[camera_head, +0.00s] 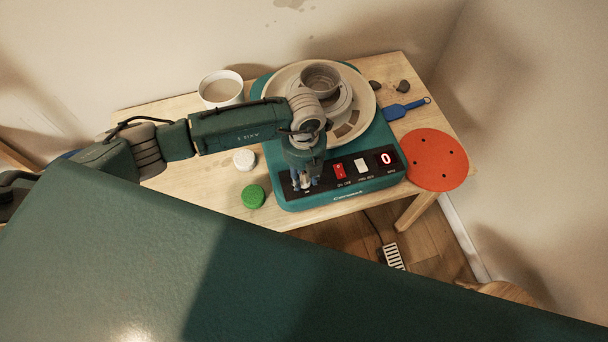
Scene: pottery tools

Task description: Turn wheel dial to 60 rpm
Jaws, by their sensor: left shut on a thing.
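The green pottery wheel (282,199) stands on the wooden table, with a black front panel. The panel has a red switch (338,169), a white switch (361,165) and a small display (387,158) that reads 0. My left gripper (303,186) points down at the left end of the panel. It is shut on the wheel dial (308,182), which is mostly hidden between the fingers, so I cannot read its setting. A clay bowl (321,79) sits on the wheel head (366,92). My right gripper is not in view.
On the wooden table (190,181) are a white cup (221,89), a white round piece (244,160), a green sponge-like disc (253,196), a blue-handled tool (405,109), dark stones (402,86) and an orange bat (437,160) at the right edge. A wall stands behind.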

